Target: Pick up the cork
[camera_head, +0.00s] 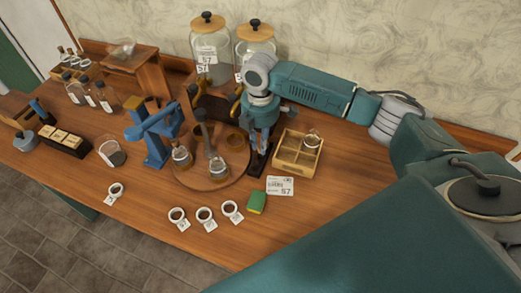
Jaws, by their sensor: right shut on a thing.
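My right gripper (260,146) points down at the back of the wooden table, beside the round wooden board and left of the small divided crate. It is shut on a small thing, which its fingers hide. I cannot make out a cork for certain in this view. A dark narrow stand (258,162) shows just below the fingertips; I cannot tell whether they touch. My left gripper is not in view.
The round board (196,180) holds flasks (217,170). A blue bench device (155,150) stands left of it. The crate (285,157) holds a small flask (312,140). Large jars (211,65) stand behind.

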